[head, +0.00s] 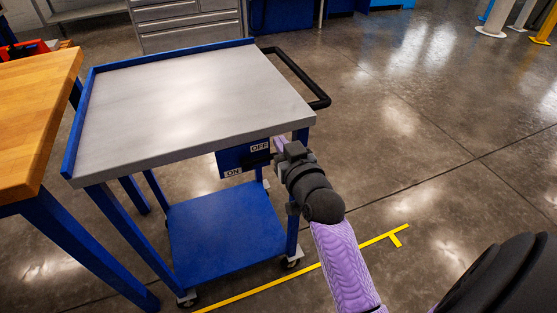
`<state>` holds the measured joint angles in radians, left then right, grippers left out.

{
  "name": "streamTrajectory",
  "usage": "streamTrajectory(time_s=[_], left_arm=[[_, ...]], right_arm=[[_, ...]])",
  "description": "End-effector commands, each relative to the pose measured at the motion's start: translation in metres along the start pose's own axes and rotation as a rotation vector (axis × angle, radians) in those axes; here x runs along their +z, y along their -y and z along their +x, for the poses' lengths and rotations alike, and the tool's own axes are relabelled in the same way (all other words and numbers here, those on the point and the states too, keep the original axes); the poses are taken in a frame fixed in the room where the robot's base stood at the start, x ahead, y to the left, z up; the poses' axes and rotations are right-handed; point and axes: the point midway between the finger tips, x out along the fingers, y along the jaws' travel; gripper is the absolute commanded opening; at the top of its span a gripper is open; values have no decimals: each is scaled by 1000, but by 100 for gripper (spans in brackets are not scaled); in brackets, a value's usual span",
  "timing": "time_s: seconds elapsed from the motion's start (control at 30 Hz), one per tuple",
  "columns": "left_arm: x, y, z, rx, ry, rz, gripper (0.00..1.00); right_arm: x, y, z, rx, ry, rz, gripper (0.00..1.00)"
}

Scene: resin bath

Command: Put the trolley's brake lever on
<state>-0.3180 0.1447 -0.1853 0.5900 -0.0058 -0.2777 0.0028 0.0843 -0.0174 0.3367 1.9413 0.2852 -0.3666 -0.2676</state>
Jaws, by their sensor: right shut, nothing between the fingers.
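The trolley (190,95) has a grey top and a blue frame with a lower blue shelf. Under its near right corner is a blue brake panel (231,160) labelled OFF at the upper right and ON at the lower left. A dark lever (257,160) shows on the panel between the labels, partly hidden by my gripper, so its exact setting is hard to tell. My right gripper (275,152) is shut and empty, right beside the panel's right side; I cannot tell whether it touches the lever. My left gripper is not in view.
A wooden-topped bench (35,110) stands close at the left. The trolley has a black push handle (300,75) at its right end. A grey drawer cabinet (190,22) stands behind. Yellow tape (350,250) marks the floor; the floor to the right is clear.

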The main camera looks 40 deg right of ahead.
Motion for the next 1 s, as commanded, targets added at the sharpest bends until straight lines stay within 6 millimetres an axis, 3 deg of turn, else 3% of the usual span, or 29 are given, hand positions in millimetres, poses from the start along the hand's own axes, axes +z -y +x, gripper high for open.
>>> streamTrajectory(time_s=[0.1,0.23,1.0], left_arm=[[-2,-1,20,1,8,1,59],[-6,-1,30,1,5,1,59],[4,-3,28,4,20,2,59]], right_arm=[[24,0,10,0,6,0,0],[37,0,13,0,4,-2,0],[42,-1,14,-3,1,54,0]])
